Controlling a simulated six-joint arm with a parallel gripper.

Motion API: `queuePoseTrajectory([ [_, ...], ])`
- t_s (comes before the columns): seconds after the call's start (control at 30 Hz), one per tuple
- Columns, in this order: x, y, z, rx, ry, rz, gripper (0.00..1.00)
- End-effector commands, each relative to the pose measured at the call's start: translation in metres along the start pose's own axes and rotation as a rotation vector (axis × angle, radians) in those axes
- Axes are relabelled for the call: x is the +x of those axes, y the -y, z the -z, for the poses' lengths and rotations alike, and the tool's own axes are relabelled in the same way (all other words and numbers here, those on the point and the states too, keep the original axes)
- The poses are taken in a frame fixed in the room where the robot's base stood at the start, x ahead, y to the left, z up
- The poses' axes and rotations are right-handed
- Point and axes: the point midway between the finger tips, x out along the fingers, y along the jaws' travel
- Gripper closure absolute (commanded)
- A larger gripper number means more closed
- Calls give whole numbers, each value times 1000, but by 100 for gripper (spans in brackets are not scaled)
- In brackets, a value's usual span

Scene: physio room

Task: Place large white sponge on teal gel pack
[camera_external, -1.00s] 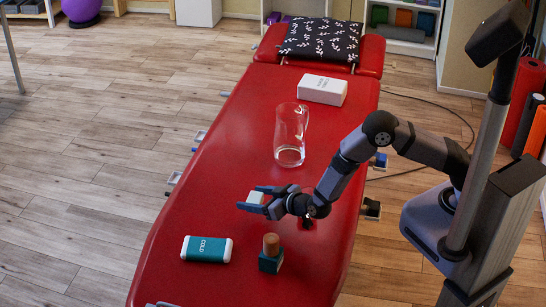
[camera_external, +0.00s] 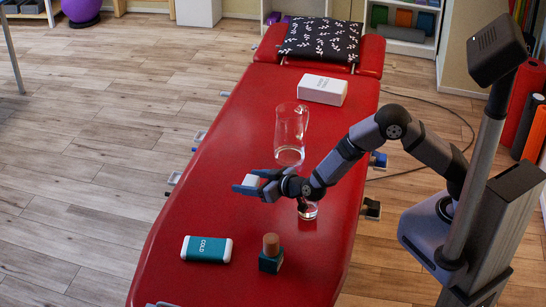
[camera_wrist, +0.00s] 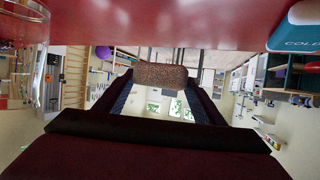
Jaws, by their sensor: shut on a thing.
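My gripper (camera_external: 258,183) is shut on a small white block, the white sponge (camera_external: 257,180), and holds it above the red table. In the wrist view the held block (camera_wrist: 160,77) looks brown and speckled in shadow between the two dark fingers. The teal gel pack (camera_external: 206,249), white-edged and marked COLD, lies flat on the table, below and left of my gripper in the external view. Part of it also shows at the upper right of the wrist view (camera_wrist: 300,32). Nothing lies on the pack.
A small clear glass item (camera_external: 308,211) is partly hidden beneath my wrist. A glass jug (camera_external: 290,130), a white box (camera_external: 322,90) and a patterned pillow (camera_external: 320,40) are farther back. The red table (camera_external: 215,190) is clear left of my gripper.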

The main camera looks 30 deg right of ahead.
Motion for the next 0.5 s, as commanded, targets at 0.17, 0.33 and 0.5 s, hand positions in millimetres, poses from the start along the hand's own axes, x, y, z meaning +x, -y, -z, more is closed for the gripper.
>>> queuePoseTrajectory([
  [0.17,9,35,33,-60,-6,148,58],
  [0.33,7,72,52,-125,-4,299,58],
  [0.5,1,102,62,-172,-2,415,58],
])
